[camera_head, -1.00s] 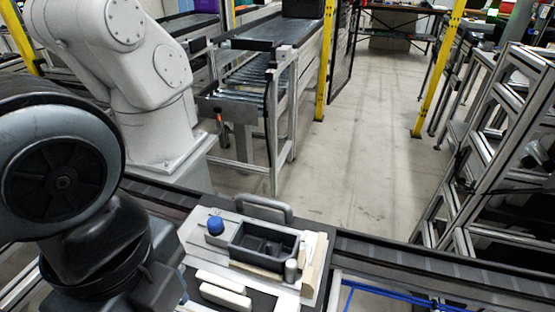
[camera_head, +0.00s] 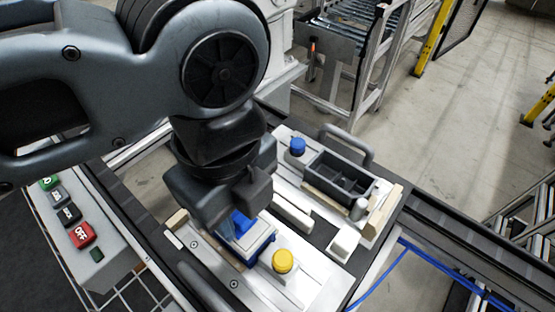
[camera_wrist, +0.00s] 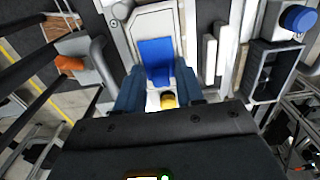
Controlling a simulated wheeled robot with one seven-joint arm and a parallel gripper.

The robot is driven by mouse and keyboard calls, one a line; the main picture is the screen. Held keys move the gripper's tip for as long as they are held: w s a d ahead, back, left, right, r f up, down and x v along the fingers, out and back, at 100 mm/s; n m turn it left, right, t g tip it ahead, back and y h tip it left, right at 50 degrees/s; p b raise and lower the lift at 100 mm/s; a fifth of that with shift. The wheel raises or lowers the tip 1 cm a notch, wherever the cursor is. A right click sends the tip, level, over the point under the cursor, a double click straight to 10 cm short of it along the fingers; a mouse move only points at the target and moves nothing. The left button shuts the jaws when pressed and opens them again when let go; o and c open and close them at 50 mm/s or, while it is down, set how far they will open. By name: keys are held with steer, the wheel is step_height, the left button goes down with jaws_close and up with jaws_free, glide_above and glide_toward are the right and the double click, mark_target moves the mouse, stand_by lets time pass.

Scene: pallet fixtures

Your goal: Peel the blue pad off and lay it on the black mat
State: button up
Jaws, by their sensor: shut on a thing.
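The blue pad (camera_wrist: 155,58) shows in the wrist view as a flat bright blue sheet between my two fingers, in front of a white fixture plate (camera_wrist: 150,20). My gripper (camera_wrist: 158,85) is shut on it. In the head view my gripper (camera_head: 238,226) points down over the near fixture, and a blue patch of the pad (camera_head: 241,220) shows at its tip, above a white and blue block (camera_head: 250,243). Whether the pad still touches the block is hidden. A dark surface (camera_head: 319,233) between white bars may be the black mat; I cannot tell for sure.
A yellow knob (camera_head: 283,261) stands close to the right of my gripper. Behind are a blue knob (camera_head: 297,147), a dark compartment tray (camera_head: 340,178), a metal cylinder (camera_head: 359,208) and a raised handle (camera_head: 347,142). A button panel (camera_head: 75,225) lies at left.

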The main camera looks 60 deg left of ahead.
mark_target(238, 215)
jaws_close()
steer(key=shift+r, duration=0.4)
stand_by(0.4)
steer(key=shift+r+p, duration=0.95)
steer(key=shift+r, duration=1.4)
